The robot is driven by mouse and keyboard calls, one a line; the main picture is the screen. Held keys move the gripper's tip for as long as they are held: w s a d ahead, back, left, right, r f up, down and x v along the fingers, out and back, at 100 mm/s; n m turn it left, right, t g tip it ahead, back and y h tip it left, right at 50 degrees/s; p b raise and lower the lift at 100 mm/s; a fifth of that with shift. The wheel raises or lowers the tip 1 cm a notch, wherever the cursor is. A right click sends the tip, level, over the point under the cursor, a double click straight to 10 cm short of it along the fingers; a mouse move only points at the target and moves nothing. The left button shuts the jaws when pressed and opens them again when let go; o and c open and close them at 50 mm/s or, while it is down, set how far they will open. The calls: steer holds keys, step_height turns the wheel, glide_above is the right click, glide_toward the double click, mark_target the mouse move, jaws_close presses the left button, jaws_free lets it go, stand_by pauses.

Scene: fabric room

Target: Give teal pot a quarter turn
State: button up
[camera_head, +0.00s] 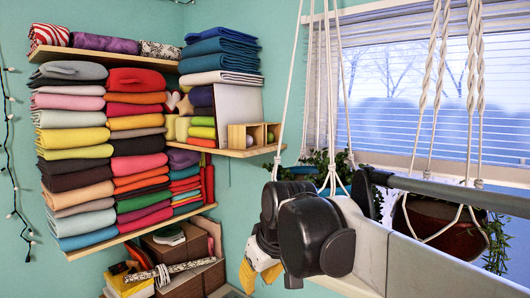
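A teal pot (303,169) hangs from white ropes in front of the window, near the middle of the view. Only a small part of it shows, with green leaves around it. Black rounded links of my arm stand in front of and below it and hide much of that area.
A dark reddish-brown pot (440,226) hangs from ropes at the right, partly behind a grey bar. Shelves of folded fabric (70,140) fill the left wall. A small wooden box (254,135) sits on a shelf end. The window (410,90) has blinds.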

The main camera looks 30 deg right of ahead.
steer(key=w+d+r+p, duration=0.3)
steer(key=d+r+p, duration=0.2)
steer(key=r, duration=0.3)
steer(key=w+d+r+g+p, duration=0.1)
steer(key=w+d+r+p, duration=0.1)
steer(key=d+r+p, duration=0.55)
steer(key=w+d+r+p, duration=0.3)
steer(key=d+r+p, duration=0.1)
steer(key=r, duration=0.6)
steer(key=shift+n, duration=0.4)
steer(key=x, duration=0.3)
steer(key=p+x, duration=0.1)
steer(key=x, duration=0.7)
steer(key=shift+s+a+f, duration=0.2)
steer(key=shift+s+a, duration=0.1)
jaws_close()
